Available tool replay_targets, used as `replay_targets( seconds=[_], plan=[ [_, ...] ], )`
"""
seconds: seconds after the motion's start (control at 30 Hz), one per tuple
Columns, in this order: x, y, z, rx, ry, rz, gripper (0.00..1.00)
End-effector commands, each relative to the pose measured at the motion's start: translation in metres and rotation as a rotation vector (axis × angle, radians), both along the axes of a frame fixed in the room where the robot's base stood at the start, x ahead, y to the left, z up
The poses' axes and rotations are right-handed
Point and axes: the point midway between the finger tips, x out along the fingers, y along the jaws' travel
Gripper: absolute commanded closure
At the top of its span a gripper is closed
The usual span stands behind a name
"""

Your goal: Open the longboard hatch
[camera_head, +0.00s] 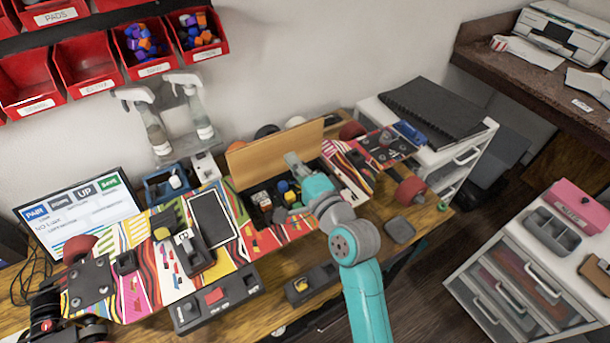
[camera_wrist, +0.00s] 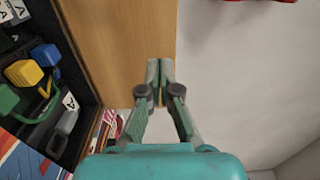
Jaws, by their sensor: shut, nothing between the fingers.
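The longboard (camera_head: 145,240) lies on the wooden bench with its colourful striped deck upward. Its hatch (camera_head: 272,152), a plain wooden panel, stands raised at the back edge of a dark compartment (camera_head: 262,203). The compartment holds small coloured parts and is open to view. My gripper (camera_head: 291,158) is at the right part of the raised hatch. In the wrist view my gripper (camera_wrist: 160,66) is shut and empty, with its fingertips over the right edge of the hatch panel (camera_wrist: 115,45). I cannot tell whether the fingertips touch it.
Spray bottles (camera_head: 153,125) stand behind the board. A screen (camera_head: 85,220) is at the left, and control boxes (camera_head: 215,297) lie along the front. A white drawer unit (camera_head: 470,150) stands at the right. Red bins (camera_head: 88,62) hang on the wall.

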Motion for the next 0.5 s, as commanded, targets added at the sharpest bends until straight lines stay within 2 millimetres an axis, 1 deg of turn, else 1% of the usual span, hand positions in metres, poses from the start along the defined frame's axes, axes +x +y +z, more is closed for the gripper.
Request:
replay_targets(
  seconds=[0.03, 0.2, 0.33, 0.5],
  plan=[
    [0.008, 0.006, 0.001, 0.001, -0.001, 0.001, 1.0],
    [0.027, 0.019, 0.001, -0.001, -0.001, 0.001, 1.0],
    [0.035, 0.024, 0.001, -0.001, -0.001, 0.0, 1.0],
    [0.039, 0.026, 0.001, 0.0, 0.0, 0.0, 1.0]
  ],
)
